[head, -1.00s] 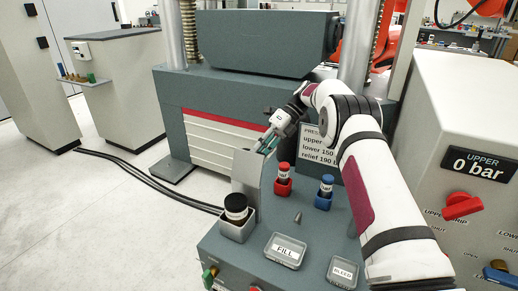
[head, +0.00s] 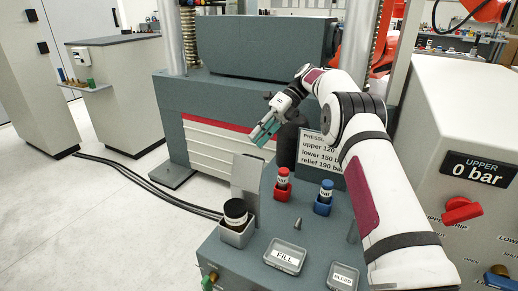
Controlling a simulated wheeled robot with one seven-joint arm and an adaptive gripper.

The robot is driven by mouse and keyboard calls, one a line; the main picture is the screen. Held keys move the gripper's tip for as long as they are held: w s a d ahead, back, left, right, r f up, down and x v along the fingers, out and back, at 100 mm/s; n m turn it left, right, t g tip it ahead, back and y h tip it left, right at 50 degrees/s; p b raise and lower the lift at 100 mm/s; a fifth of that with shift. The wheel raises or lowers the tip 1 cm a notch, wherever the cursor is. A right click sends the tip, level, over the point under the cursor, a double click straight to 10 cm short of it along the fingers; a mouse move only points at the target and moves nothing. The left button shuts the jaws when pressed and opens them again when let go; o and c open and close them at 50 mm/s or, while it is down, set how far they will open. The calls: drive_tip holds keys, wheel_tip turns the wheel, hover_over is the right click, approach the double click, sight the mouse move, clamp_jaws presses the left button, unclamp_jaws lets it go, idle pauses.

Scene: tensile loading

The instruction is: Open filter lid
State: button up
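No lid in view is clearly labelled as the filter lid. A flat clear lid marked FILL (head: 285,257) lies shut on the front of the grey-blue bench (head: 262,270). A similar lid marked BLEED (head: 343,276) lies to its right. A dark upright cylinder (head: 287,146), unlabelled, stands at the bench's far end. A grey upright plate (head: 246,176) stands to its left. My gripper (head: 262,136), with teal fingers, is in the air above the plate, beside the cylinder's top. I see nothing held; the finger gap is unclear.
A black-capped jar (head: 236,211) sits in a square grey holder. Red (head: 283,184) and blue (head: 325,195) bottles stand in holders mid-bench, with a small grey cone (head: 297,223) nearby. A pressure sign (head: 318,156) stands behind; a control box (head: 460,150) is at right.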

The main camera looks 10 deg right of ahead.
drive_tip(key=shift+r, duration=1.45)
drive_tip(key=s+a+r+n+t+h, duration=0.1)
drive_tip(key=s+r+n+h, duration=0.1)
drive_tip(key=s+r+n, duration=0.55)
drive_tip(key=s+r+n+t+h, duration=0.1)
drive_tip(key=s+r+n+h, duration=0.4)
drive_tip(key=s, duration=1)
drive_tip(key=s+d+f+n+t+h, duration=0.1)
drive_tip(key=s+d+f+n, duration=0.3)
drive_tip(key=s, duration=0.6)
drive_tip(key=s+f+n+t+h, duration=0.1)
drive_tip(key=s+f+n, duration=0.1)
drive_tip(key=s+n, duration=0.6)
drive_tip(key=s+d+f+n+t+h, duration=0.1)
drive_tip(key=s+d+f+n, duration=0.25)
drive_tip(key=s, duration=0.85)
wheel_tip(320, 180, up, 23)
drive_tip(key=a+t+p, duration=0.1)
drive_tip(key=t+p, duration=0.2)
drive_tip(key=p, duration=1.8)
drive_tip(key=shift+f, duration=0.15)
